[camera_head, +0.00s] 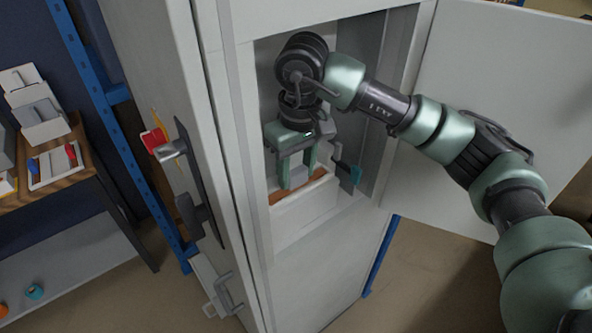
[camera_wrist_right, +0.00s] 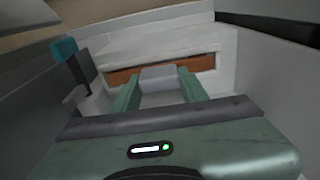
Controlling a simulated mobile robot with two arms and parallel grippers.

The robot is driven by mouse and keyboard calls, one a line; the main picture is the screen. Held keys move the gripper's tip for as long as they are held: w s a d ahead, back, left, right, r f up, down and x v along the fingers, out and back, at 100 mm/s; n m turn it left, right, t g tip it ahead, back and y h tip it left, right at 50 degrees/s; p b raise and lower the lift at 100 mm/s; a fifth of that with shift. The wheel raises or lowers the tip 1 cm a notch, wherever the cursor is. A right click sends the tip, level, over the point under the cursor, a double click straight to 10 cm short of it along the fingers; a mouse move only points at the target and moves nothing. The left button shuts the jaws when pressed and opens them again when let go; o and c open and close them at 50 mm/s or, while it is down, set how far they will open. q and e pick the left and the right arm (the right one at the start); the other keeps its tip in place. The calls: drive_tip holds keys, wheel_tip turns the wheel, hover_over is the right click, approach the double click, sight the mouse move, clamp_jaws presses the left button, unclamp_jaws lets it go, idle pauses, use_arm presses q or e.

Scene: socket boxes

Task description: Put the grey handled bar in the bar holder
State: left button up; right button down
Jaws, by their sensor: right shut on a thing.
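My right gripper (camera_head: 297,178) reaches into the open compartment of the pale cabinet, fingers pointing down. It is shut on a grey block-like piece, which seems to be the grey handled bar (camera_wrist_right: 158,78), between the two green fingers in the right wrist view (camera_wrist_right: 160,88). Below and beyond the fingers is a white box (camera_head: 305,210) with a brown strip along its top; it may be the bar holder, and it also shows in the right wrist view (camera_wrist_right: 200,62). The bar's lower part is hidden, so I cannot tell whether it touches the box. My left gripper is out of view.
A dark piece with a teal end (camera_head: 354,174) sticks out beside the gripper, close to the compartment's right side. The cabinet door (camera_head: 490,90) stands open at the right, behind my arm. Compartment walls are close around the gripper. A wooden-topped table (camera_head: 50,185) with boxes stands at the left.

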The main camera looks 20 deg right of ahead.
drive_tip(key=shift+f, duration=0.15)
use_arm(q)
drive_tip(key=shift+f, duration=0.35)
use_arm(e)
drive_tip(key=c, duration=0.7)
unclamp_jaws()
